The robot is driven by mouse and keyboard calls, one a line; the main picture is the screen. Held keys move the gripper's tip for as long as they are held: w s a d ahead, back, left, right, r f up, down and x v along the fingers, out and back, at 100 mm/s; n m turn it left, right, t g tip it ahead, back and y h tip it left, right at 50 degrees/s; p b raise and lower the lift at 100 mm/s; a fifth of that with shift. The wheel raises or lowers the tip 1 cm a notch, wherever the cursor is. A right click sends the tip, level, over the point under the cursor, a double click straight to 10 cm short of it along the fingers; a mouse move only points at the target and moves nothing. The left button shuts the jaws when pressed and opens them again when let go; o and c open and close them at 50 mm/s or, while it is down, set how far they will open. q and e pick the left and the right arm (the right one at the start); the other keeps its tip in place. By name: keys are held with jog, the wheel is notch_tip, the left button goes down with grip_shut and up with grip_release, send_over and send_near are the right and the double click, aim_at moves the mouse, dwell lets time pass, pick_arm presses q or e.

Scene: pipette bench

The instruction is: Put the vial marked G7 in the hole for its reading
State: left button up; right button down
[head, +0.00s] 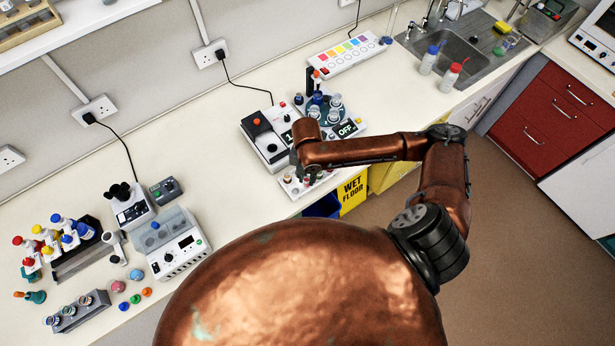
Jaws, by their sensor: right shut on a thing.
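My right gripper (311,177) is small in the head view, under the end of my copper forearm at the bench's front edge. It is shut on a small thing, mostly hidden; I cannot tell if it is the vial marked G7. A low white rack (290,189) with several small round tops lies just below and left of it. Behind is a white instrument (258,128) with an orange button and a display, partly covered by my arm, so its reading is not legible beyond a "1". No G7 mark can be read. My left gripper is out of view.
A round carousel (323,113) with bottles and an "OFF" display stands behind my forearm. A colour-chart box (348,54), two wash bottles and a sink (460,48) are farther back. The bench's middle left is clear.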

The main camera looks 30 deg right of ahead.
aim_at(307, 179)
jog(key=shift+w+d+f+p, duration=0.15)
jog(key=shift+w+d+f, duration=0.35)
jog(key=shift+f, duration=0.9)
jog(key=shift+w+d+f+p, duration=0.25)
jog(key=shift+w+f, duration=0.4)
jog(key=shift+f, duration=0.8)
jog(key=shift+w+d+f+p, duration=0.1)
jog(key=shift+w+d+f, duration=0.4)
jog(key=shift+f, duration=0.9)
jog(key=shift+a+f, duration=0.1)
jog(key=shift+f, duration=0.2)
jog(key=c, duration=1.8)
grip_release()
notch_tip(307, 179, up, 13)
jog(key=shift+f+b, duration=0.15)
jog(key=shift+b, duration=0.45)
